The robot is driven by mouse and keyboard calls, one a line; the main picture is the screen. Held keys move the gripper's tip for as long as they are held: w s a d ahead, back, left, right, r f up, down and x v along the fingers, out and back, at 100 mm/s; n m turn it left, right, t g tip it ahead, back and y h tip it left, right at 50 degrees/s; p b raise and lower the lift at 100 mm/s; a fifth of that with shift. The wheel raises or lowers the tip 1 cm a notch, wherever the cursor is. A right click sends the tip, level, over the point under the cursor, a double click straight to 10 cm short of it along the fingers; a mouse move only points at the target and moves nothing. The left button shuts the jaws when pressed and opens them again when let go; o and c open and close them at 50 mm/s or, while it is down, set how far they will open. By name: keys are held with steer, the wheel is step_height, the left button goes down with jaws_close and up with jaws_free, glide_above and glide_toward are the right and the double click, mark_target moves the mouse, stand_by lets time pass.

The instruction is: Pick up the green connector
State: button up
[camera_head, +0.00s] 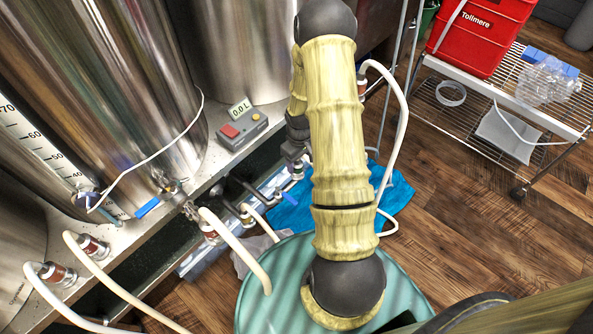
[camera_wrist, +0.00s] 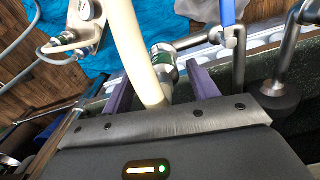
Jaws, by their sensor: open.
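The green connector (camera_wrist: 162,62), a metal fitting with a green band, shows in the wrist view joined to a bent steel pipe (camera_wrist: 200,40). A thick white hose (camera_wrist: 133,40) runs down beside it, between my fingers. My gripper (camera_wrist: 160,84) is open, with one purple finger on each side of the hose and connector; I cannot tell whether either finger touches them. In the head view my gripper (camera_head: 296,152) hangs over the low pipework beside the bench, and my arm hides part of that area. The connector's green band is not clear there.
A blue cloth (camera_head: 392,195) lies on the floor behind my arm. Steel tanks (camera_head: 95,80) and a grey box reading 0.0 L (camera_head: 242,125) stand on the bench. A wire cart (camera_head: 470,115) carries a red crate (camera_head: 480,35).

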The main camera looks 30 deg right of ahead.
step_height(320, 180, down, 2)
steer(key=shift+a, duration=0.15)
steer(key=shift+r, duration=0.1)
steer(key=shift+w+a, duration=0.1)
steer(key=shift+w, duration=0.05)
steer(key=shift+w, duration=0.15)
steer(key=c, duration=0.9)
steer(key=shift+a, duration=0.15)
steer(key=shift+c, duration=1.2)
steer(key=shift+s+d+r, duration=0.15)
steer(key=shift+s+d, duration=0.05)
steer(key=shift+d, duration=0.1)
steer(key=shift+r, duration=0.35)
step_height(320, 180, up, 9)
steer(key=p, duration=0.4)
steer(key=shift+a, duration=0.15)
